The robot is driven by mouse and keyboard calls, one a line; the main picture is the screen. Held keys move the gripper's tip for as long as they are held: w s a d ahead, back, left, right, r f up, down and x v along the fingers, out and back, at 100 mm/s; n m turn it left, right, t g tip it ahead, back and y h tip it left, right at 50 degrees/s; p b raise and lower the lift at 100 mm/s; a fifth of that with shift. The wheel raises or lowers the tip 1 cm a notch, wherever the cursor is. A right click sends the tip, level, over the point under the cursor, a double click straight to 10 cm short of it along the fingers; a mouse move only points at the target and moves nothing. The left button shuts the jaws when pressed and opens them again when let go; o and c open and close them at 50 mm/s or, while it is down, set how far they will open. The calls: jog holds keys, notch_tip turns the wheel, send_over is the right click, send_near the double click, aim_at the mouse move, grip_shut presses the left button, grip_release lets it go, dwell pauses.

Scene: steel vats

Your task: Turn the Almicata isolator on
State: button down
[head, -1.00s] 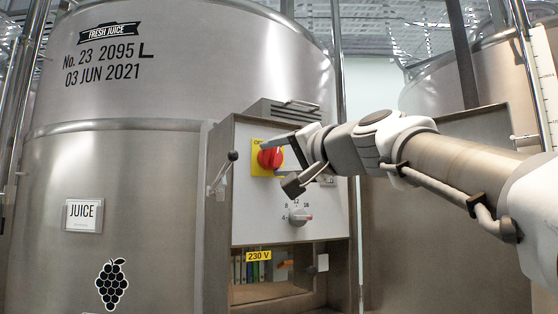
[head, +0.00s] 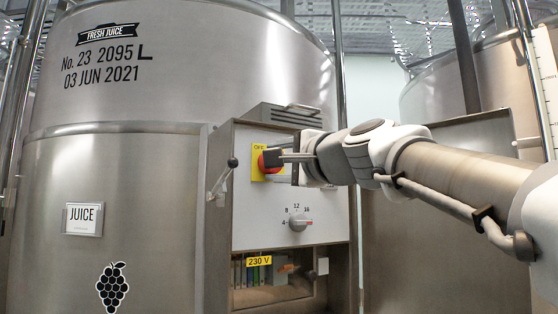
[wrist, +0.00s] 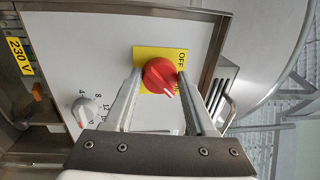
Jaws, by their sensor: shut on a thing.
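The isolator is a red rotary knob (wrist: 158,74) on a yellow plate (wrist: 148,54) marked OFF, set in the light panel. In the head view the knob (head: 264,161) is mostly covered by my gripper (head: 274,158), and the yellow plate (head: 258,150) shows around it. In the wrist view the two fingers of my gripper (wrist: 160,80) lie on either side of the knob and are shut on it. A white mark on the knob points down and slightly right there. The right finger hides part of the plate's lettering.
Below the isolator is a grey dial (head: 299,221) with numbers, also seen in the wrist view (wrist: 82,110). A lever (head: 232,162) sticks out at the cabinet's left edge. A big steel vat (head: 130,190) stands behind.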

dwell(0.4)
jog(key=shift+c, duration=1.1)
grip_release()
jog(key=b+v, duration=0.4)
jog(key=v, duration=1.3)
jog(key=shift+s, duration=0.2)
jog(key=shift+d+f, duration=0.1)
